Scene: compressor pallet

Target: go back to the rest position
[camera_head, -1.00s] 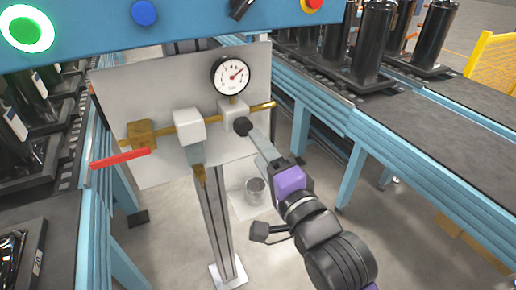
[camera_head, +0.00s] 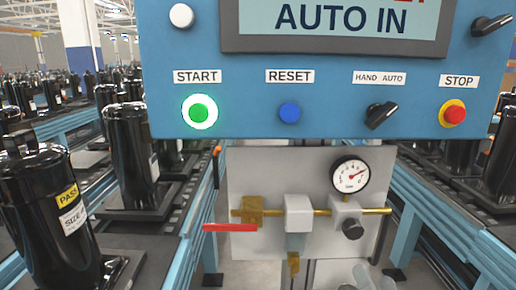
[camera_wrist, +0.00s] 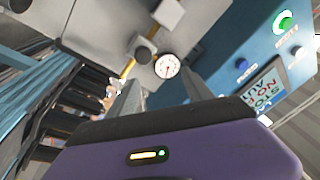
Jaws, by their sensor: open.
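My gripper (camera_wrist: 160,92) is open and empty in the wrist view, its two grey fingers apart above the purple body. Beyond them are the round pressure gauge (camera_wrist: 167,66) and the black regulator knob (camera_wrist: 144,50), both clear of the fingers. In the head view, the gauge (camera_head: 350,175) and black knob (camera_head: 352,229) sit on the white-grey plate (camera_head: 265,180) with a brass pipe and a red lever (camera_head: 230,228). Only pale grey tips, seemingly of my gripper, show at the bottom edge there; most of my arm is out of view.
The blue control panel (camera_head: 320,100) hangs above the plate, with a lit green START button (camera_head: 199,111) and a screen reading "AUTO IN". Conveyors with black compressors (camera_head: 45,205) run along the left and right. Floor shows between them below the plate.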

